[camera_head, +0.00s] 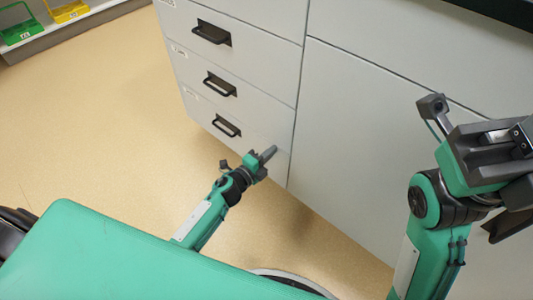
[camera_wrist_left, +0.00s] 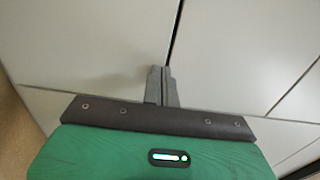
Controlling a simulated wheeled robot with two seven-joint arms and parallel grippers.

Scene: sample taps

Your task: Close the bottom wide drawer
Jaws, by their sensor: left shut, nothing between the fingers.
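The bottom drawer (camera_head: 205,113) is a light grey front with a black bar handle (camera_head: 227,125), lowest in a stack of drawers. It looks flush or nearly flush with the fronts above; I cannot tell whether a small gap remains. My left gripper (camera_head: 269,153) is shut and empty, with its fingertips at the drawer front, right of the handle and near the right edge. In the left wrist view the shut fingers (camera_wrist_left: 162,72) point at the pale front beside a dark vertical seam. Contact is not certain. My right gripper (camera_head: 480,140) is raised at the right; its jaw state is unclear.
Two upper drawers with black handles (camera_head: 211,33) (camera_head: 220,84) look closed. A wide plain cabinet panel (camera_head: 370,130) stands to the right. A shelf with a green bin (camera_head: 20,33) and a yellow bin (camera_head: 68,10) is at the far left. The tan floor (camera_head: 110,110) between is clear.

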